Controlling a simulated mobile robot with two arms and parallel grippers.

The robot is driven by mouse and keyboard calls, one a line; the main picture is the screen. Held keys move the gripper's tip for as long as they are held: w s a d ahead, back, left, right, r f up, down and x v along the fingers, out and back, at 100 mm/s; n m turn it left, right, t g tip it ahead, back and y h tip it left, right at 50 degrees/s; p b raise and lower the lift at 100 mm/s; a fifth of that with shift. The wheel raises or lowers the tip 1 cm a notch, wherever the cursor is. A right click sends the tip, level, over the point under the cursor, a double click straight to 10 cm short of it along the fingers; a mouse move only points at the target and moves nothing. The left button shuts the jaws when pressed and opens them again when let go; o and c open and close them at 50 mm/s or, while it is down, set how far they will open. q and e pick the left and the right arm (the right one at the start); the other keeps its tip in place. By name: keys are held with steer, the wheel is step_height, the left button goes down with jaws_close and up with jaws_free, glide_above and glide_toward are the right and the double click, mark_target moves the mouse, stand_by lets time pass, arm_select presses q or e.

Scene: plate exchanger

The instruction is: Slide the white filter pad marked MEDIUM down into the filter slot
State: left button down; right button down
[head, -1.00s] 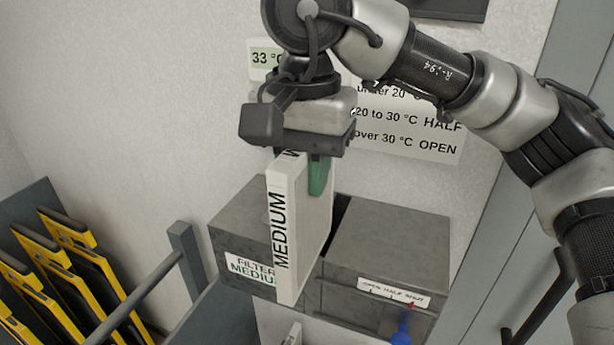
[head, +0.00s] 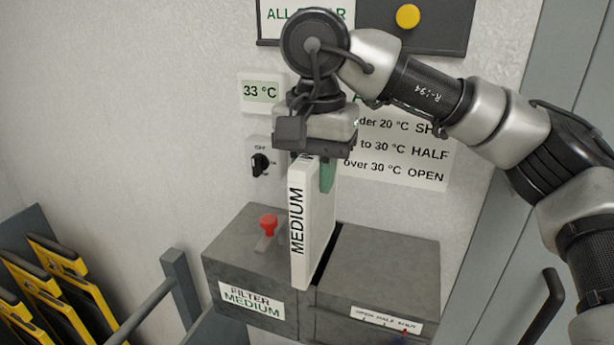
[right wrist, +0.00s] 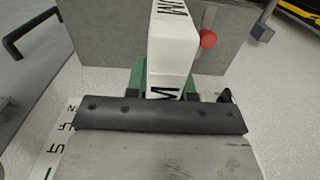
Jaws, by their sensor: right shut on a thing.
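The white filter pad (head: 314,225) marked MEDIUM hangs upright from my right gripper (head: 318,165), which is shut on its top end. A green finger shows on the pad's right side. The pad is over the gap between the two halves of the grey housing (head: 384,262), where the filter slot is; its lower front corner is near the housing's front top edge. I cannot tell whether its lower edge is inside the slot. In the right wrist view the pad (right wrist: 175,45) stands between the fingers. My left gripper is not in view.
A red knob (head: 268,224) stands on the housing's left half, above the FILTER MEDIUM label (head: 251,301). A dial (head: 260,163) and a 33 °C display (head: 261,92) are on the wall behind. Yellow-framed panels (head: 50,290) stand at the lower left beside a grey rail (head: 150,298).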

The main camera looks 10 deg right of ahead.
steer(key=shift+w+d+f, duration=0.3)
steer(key=shift+w+d, duration=0.15)
steer(key=shift+w, duration=0.25)
steer(key=shift+w+d+f, duration=0.35)
steer(key=shift+w+d, duration=0.15)
steer(key=shift+w, duration=0.15)
steer(key=shift+w+d+f, duration=0.3)
steer(key=shift+w+d, duration=0.15)
steer(key=shift+w, duration=0.25)
steer(key=shift+f, duration=0.2)
steer(key=shift+f, duration=0.15)
steer(key=shift+f+b, duration=0.85)
steer(key=shift+f, duration=0.4)
steer(key=shift+f+b, duration=1.95)
steer(key=shift+f, duration=0.8)
